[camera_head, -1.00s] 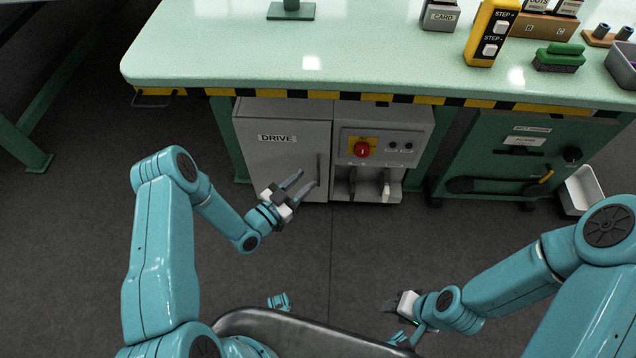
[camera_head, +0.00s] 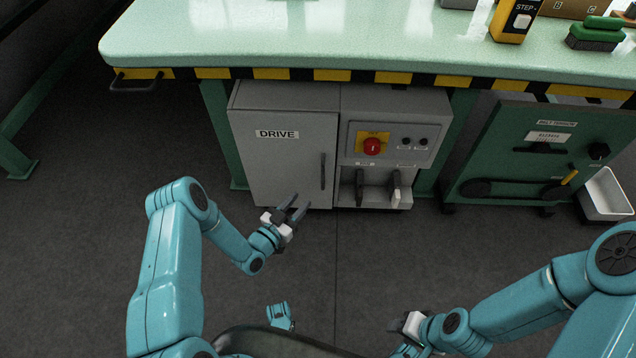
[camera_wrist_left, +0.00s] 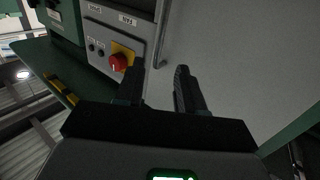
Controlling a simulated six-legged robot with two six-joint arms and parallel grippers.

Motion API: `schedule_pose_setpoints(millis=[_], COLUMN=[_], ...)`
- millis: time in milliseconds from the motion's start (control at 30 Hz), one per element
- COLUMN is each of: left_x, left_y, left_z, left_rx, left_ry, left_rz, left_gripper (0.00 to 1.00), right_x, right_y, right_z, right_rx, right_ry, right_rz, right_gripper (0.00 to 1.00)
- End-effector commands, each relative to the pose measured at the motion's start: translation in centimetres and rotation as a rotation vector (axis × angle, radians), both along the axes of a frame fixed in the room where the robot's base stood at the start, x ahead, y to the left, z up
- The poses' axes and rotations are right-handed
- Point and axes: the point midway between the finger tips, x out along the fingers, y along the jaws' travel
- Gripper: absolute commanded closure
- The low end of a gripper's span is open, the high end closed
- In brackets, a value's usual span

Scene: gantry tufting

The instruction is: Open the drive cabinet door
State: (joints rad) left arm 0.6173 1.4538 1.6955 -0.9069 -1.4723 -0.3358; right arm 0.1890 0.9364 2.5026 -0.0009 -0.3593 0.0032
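The drive cabinet door (camera_head: 275,165) is a grey panel labelled DRIVE under the bench, and it stands closed. Its dark vertical handle (camera_head: 323,172) is on the door's right side; it also shows in the left wrist view (camera_wrist_left: 161,38). My left gripper (camera_head: 297,205) is open and empty, in front of the door's lower right part, below and left of the handle and apart from it. In the left wrist view its two fingers (camera_wrist_left: 158,82) are spread with nothing between them. My right gripper (camera_head: 398,325) is low at the right, away from the cabinet; its fingers are too dark to read.
Right of the door is a panel with a red rotary switch (camera_head: 372,146) on yellow. The green bench top (camera_head: 300,35) with a striped edge overhangs the cabinet. A green machine panel (camera_head: 520,150) and a white bin (camera_head: 606,195) stand further right. The floor in front is clear.

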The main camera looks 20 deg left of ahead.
Motion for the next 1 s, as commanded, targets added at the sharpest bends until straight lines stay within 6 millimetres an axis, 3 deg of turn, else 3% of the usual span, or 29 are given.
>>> schedule_pose_setpoints(millis=[200, 400, 600, 867, 967, 1000], left_x=[5.2, 8.5, 9.8, 9.9, 9.9, 9.9], left_y=[-1.7, -2.6, -3.0, -3.0, -3.0, -3.0], left_z=[-0.3, -0.2, 0.0, 0.0, 0.0, 0.0], left_rx=[0.002, 0.002, 0.000, -0.001, -0.001, -0.001], left_ry=[-0.004, -0.003, 0.000, 0.001, 0.001, 0.001], left_rz=[-0.005, -0.003, -0.002, -0.002, -0.002, -0.002], left_gripper=[0.62, 0.62, 0.62, 0.62, 0.94, 1.00], right_x=[0.4, 0.6, 0.7, 0.7, 0.7, 0.7], right_y=[-0.3, -0.5, -0.6, -0.6, -0.6, -0.6], right_z=[-1.8, -2.8, -3.1, -3.0, -3.0, -3.0], right_rx=[-0.002, -0.004, -0.005, -0.005, -0.005, -0.005], right_ry=[-0.007, -0.011, -0.011, -0.012, -0.012, -0.012], right_rz=[-0.013, -0.022, -0.026, -0.026, -0.026, -0.026], right_gripper=[0.57, 0.57, 0.57, 0.57, 0.57, 0.57])
